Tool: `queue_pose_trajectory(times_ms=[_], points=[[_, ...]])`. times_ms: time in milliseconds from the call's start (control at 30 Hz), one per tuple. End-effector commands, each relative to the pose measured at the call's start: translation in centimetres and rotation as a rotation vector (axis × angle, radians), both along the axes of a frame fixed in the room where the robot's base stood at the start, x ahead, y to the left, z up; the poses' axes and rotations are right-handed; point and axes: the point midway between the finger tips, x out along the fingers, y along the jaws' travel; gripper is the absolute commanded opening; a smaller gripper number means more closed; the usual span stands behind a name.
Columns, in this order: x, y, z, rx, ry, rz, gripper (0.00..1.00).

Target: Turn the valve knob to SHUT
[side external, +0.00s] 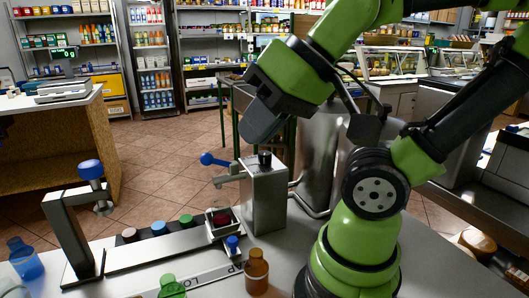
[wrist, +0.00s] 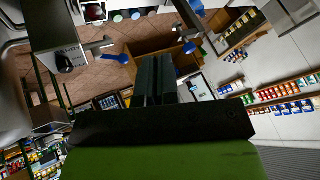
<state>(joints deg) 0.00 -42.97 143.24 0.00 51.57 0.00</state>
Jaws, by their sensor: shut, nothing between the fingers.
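A steel box (side external: 264,195) stands on the counter with a small black knob (side external: 265,157) on top. A blue-handled lever (side external: 212,159) and a short spout stick out from its left side. In the wrist view the box (wrist: 62,42), black knob (wrist: 65,63) and blue lever (wrist: 115,58) show at upper left. I cannot read any SHUT mark, nor tell surely which part is the valve knob. My gripper (side external: 256,132) is shut and empty, above the box and apart from it. Its fingers (wrist: 155,65) show side by side in the wrist view.
Left of the box are a rail (side external: 150,250) with several coloured caps behind it, a red item (side external: 222,218) in a square holder, and a stand with a blue knob (side external: 90,169). A brown bottle (side external: 257,273) and a blue bottle (side external: 25,260) stand in front.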

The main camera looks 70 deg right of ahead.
Motion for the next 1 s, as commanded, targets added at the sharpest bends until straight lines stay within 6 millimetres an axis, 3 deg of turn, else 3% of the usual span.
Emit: queue_pose_trajectory(times_ms=[33,233,367,500,700,833,1000], points=[[0.0,0.0,0.0,-0.001,0.001,0.000,0.14],[2.0,-1.9,0.5,-0.071,0.081,-0.017,0.59],[4.7,-5.7,0.6,-0.155,0.213,-0.026,0.59],[6.8,-11.0,-0.3,-0.205,0.376,-0.020,0.59],[7.5,-17.9,-2.5,-0.201,0.555,0.004,0.59],[7.2,-20.2,-3.5,-0.189,0.610,0.018,0.59],[7.1,-20.9,-4.5,-0.182,0.630,0.028,0.59]])
